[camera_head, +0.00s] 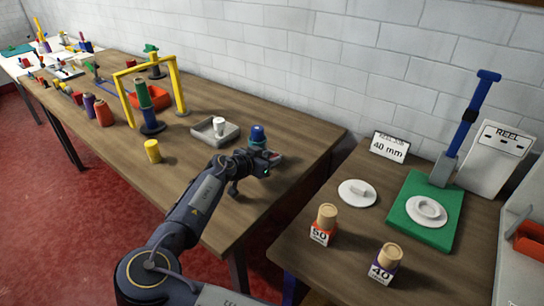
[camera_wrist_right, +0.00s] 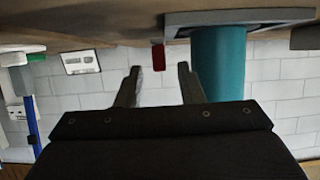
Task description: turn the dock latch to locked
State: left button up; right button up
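A small red tab (camera_wrist_right: 158,57), possibly the dock latch, shows in line with the gap, beyond the fingertips. The teal cylinder (camera_wrist_right: 219,65) stands on a grey plate (camera_wrist_right: 185,19) beside one finger. The latch's setting cannot be read. My left gripper is not in view.
A grey tray (camera_head: 205,137) with a white piece and a yellow frame (camera_head: 180,88) stand further left. Across a gap is another table with a green board (camera_head: 425,235), a 40 mm sign (camera_head: 390,148) and two labelled blocks with wooden tops (camera_head: 325,225).

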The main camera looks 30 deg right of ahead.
jog(key=shift+x, duration=1)
jog(key=shift+c, duration=0.4)
grip_shut()
